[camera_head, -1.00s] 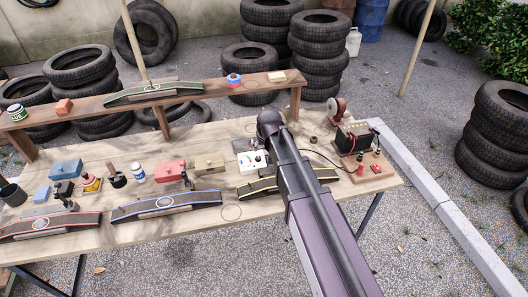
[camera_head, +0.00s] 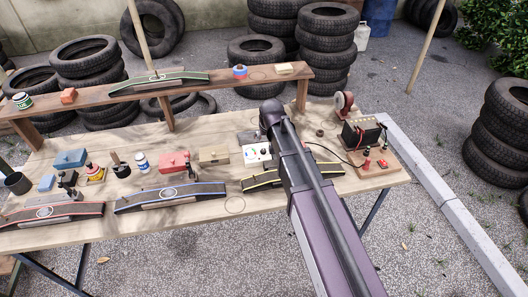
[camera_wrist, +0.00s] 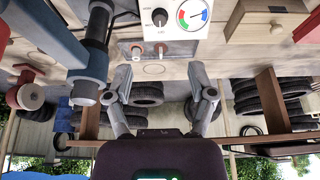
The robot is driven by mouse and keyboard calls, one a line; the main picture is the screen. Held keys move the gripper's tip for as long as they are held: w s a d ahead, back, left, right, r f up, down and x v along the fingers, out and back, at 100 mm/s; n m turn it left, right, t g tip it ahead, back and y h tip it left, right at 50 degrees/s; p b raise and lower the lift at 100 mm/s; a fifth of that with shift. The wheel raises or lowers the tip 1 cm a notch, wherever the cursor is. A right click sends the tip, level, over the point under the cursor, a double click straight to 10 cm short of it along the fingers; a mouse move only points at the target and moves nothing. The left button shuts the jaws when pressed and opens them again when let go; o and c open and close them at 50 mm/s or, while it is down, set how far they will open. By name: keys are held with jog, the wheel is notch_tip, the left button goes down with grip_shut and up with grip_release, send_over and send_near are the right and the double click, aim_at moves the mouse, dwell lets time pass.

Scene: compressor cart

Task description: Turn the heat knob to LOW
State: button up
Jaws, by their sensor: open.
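The white control box (camera_head: 257,152) stands on the workbench just left of my arm's end in the head view. In the wrist view its white face (camera_wrist: 178,40) is at the top, with a black round knob (camera_wrist: 160,17) and a red-green-blue gauge (camera_wrist: 194,14) beside it. Lettering around the knob is too small to read surely. In the head view my arm hides the gripper.
In the wrist view a dark cylinder on a blue part (camera_wrist: 97,40) stands close left, and a wooden box (camera_wrist: 268,20) is at upper right. In the head view, a battery (camera_head: 361,133) with cables stands right of my arm; a yellow-edged ramp (camera_head: 262,181) lies in front.

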aim_at(263, 150)
jog(key=shift+b+x, duration=5.5)
jog(key=shift+x, duration=0.7)
jog(key=shift+w, duration=0.1)
grip_shut()
jog(key=shift+a, duration=0.15)
